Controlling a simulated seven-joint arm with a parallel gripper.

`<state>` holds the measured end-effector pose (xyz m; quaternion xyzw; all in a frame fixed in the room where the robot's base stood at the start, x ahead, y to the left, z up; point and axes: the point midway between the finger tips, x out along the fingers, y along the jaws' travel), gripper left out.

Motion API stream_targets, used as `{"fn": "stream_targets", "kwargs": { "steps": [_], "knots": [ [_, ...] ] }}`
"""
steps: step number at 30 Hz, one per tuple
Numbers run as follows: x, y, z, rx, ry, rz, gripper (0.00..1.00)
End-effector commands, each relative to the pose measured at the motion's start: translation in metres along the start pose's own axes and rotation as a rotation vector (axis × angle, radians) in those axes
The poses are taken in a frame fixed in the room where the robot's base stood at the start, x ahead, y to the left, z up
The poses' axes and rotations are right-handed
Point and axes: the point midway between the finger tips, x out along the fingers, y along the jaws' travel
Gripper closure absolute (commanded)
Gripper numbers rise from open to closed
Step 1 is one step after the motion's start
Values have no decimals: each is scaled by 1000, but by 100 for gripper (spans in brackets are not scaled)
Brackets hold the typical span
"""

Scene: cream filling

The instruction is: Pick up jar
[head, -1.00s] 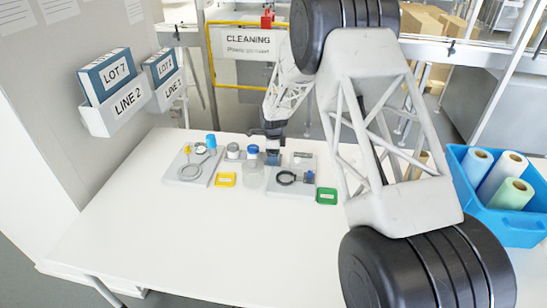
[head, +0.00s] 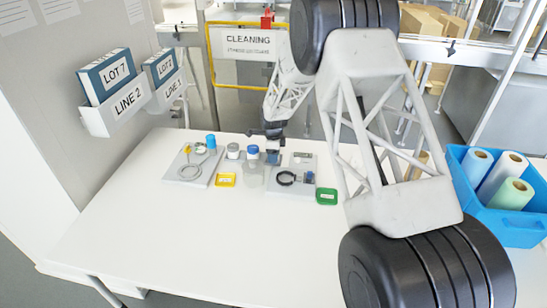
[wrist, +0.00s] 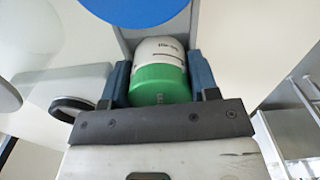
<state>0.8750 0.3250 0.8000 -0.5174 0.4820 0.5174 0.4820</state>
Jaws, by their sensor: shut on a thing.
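The jar (wrist: 160,80) shows in the wrist view with a white body, small dark print and a green lid. It sits between the two blue fingers of my gripper (wrist: 158,78), which is shut on it. In the head view my gripper (head: 273,157) is low over the back of the right grey tray (head: 305,180), just right of a clear bottle with a blue cap (head: 252,150). I cannot make out the jar there. Whether it touches the tray is not clear.
The left grey tray (head: 178,178) holds small parts and a blue-topped item (head: 211,141). A white jar (head: 233,151), a yellow tray (head: 226,180) and a green tray (head: 327,195) stand close by. A blue crate of rolls (head: 490,190) is at right. The front table is clear.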

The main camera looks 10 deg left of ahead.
Motion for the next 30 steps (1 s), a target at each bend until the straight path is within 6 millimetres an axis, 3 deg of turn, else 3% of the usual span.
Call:
{"fn": "stream_targets", "kwargs": {
  "steps": [11,30],
  "knots": [
    [-9,0,0,0,0,-1,70],
    [-91,0,0,0,0,-1,70]
  ]
}}
